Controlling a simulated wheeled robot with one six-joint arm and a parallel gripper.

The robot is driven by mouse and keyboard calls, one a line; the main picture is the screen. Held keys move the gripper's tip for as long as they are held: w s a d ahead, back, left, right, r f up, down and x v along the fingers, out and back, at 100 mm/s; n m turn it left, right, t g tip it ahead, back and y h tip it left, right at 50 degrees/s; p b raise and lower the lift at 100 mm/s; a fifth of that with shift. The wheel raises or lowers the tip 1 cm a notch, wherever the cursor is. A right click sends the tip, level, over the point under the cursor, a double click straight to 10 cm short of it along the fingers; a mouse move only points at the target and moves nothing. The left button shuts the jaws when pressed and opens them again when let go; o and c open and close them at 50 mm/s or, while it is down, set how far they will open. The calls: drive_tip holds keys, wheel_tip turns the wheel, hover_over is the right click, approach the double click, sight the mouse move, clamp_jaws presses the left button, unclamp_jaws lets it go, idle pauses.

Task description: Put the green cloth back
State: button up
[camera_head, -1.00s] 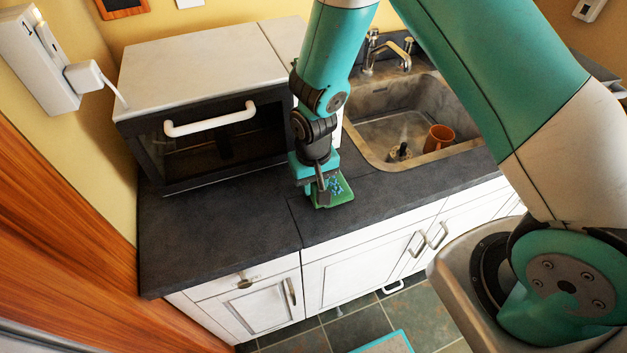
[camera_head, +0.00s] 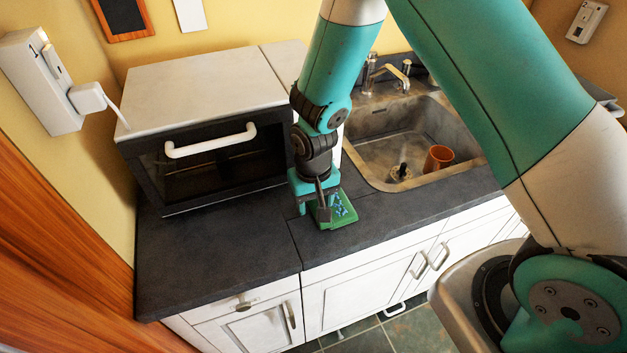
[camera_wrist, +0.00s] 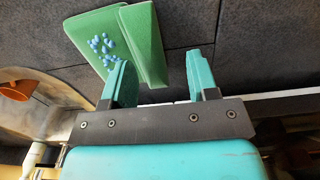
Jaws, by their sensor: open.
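The green cloth (camera_head: 345,211) is a folded green piece with a patch of blue dots. It lies on the dark countertop between the oven and the sink, near the front edge. It also shows in the wrist view (camera_wrist: 146,42), with one layer offset over another. My gripper (camera_head: 316,207) is open at the cloth's left side in the head view. In the wrist view my gripper (camera_wrist: 160,78) has its left finger overlapping the cloth in the picture and its right finger over bare counter. Whether the fingers touch the cloth is unclear.
A black-fronted oven (camera_head: 215,165) with a white handle stands left. The sink (camera_head: 385,160) holds an orange cup (camera_head: 437,158). The tap (camera_head: 385,72) stands behind it. The front left countertop (camera_head: 215,255) is clear. A wall socket with a plug (camera_head: 85,97) is far left.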

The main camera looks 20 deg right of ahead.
wheel_tip(320, 180, up, 10)
drive_tip(key=b, duration=0.2)
drive_tip(key=s+a+r+n+y, duration=0.2)
drive_tip(key=s+r+n+y, duration=0.2)
drive_tip(key=s+r, duration=1.2)
drive_tip(key=s+n, duration=0.3)
drive_tip(key=shift+s, duration=0.2)
drive_tip(key=shift+f, duration=0.1)
drive_tip(key=shift+f+b, duration=0.45)
drive_tip(key=shift+b, duration=0.15)
